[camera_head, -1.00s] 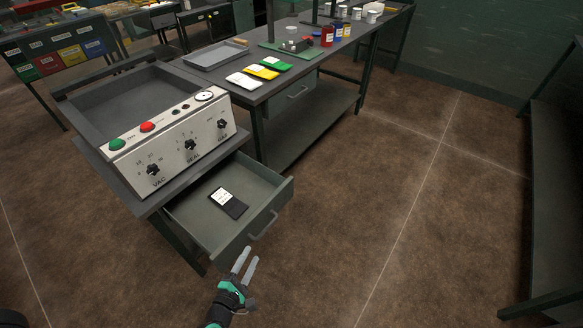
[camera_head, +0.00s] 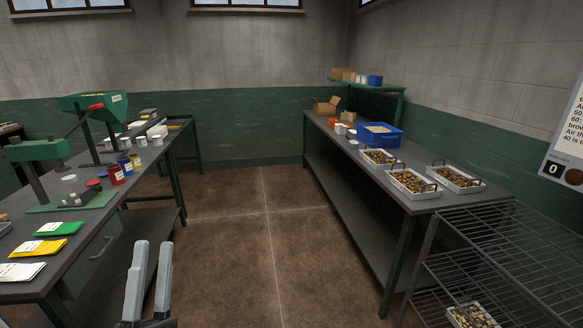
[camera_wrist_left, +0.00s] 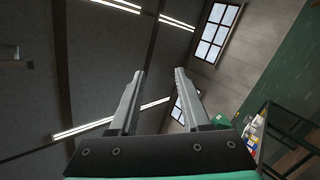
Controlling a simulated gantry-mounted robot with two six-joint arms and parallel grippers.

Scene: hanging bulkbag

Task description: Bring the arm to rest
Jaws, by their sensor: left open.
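My left gripper (camera_head: 150,272) shows at the lower left of the head view, with two grey fingers pointing up and a gap between them. It is open and empty, in the air in front of the left bench. In the left wrist view the same gripper (camera_wrist_left: 158,88) has its fingers apart with nothing between them, pointing toward the ceiling and windows. My right gripper is not in view.
The right bench (camera_head: 345,140) holds trays of brown pieces and a blue bin (camera_head: 378,137). A wire rack (camera_head: 500,250) stands at lower right. The floor aisle (camera_head: 255,225) is clear.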

